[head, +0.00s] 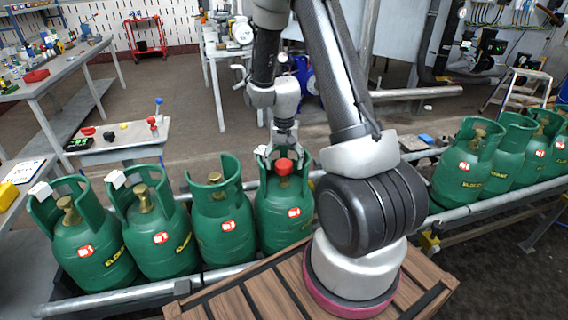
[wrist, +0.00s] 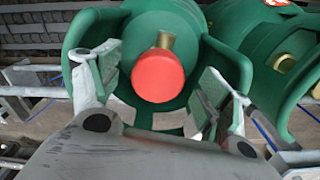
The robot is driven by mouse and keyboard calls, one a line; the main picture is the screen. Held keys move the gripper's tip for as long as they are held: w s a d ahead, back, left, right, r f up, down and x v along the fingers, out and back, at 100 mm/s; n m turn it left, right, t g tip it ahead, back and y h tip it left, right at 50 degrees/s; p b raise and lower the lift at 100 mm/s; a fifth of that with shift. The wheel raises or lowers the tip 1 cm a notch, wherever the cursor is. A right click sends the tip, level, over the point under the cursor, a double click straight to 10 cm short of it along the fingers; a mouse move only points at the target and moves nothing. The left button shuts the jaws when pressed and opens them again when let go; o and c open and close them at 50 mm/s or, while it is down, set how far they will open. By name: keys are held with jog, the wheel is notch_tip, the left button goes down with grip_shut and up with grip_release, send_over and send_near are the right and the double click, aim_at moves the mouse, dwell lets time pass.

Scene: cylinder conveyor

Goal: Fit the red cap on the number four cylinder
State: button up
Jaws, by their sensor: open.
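The red cap (head: 284,166) sits at the valve of the fourth green cylinder from the left (head: 283,215), inside its collar. In the wrist view the red cap (wrist: 158,76) shows with part of the brass valve (wrist: 166,41) beside it. My gripper (head: 284,143) is directly above the cap. In the wrist view my gripper's fingers (wrist: 157,90) are spread on both sides of the cap, with gaps, inside the green collar (wrist: 232,62). How far the cap is seated is hidden. No cylinder number is readable.
Three more green cylinders (head: 222,222) stand upright to the left with bare brass valves. Several others (head: 465,165) stand on the conveyor (head: 480,212) at the right. A small side table (head: 125,135) with small items is at the back left. A wooden pallet (head: 235,305) lies in front.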

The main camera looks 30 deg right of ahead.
aim_at(284, 165)
notch_tip(284, 165, up, 11)
dwell(0.3)
dwell(0.5)
jog(key=s+a+r+n+t, duration=0.2)
jog(key=s+r+n, duration=0.1)
jog(key=s+r, duration=0.6)
jog(key=s+a+r+n+t, duration=0.2)
jog(key=s+r+n, duration=0.1)
jog(key=s+r, duration=0.7)
jog(key=s, duration=0.4)
jog(key=shift+a, duration=0.35)
jog(key=shift+r, duration=0.1)
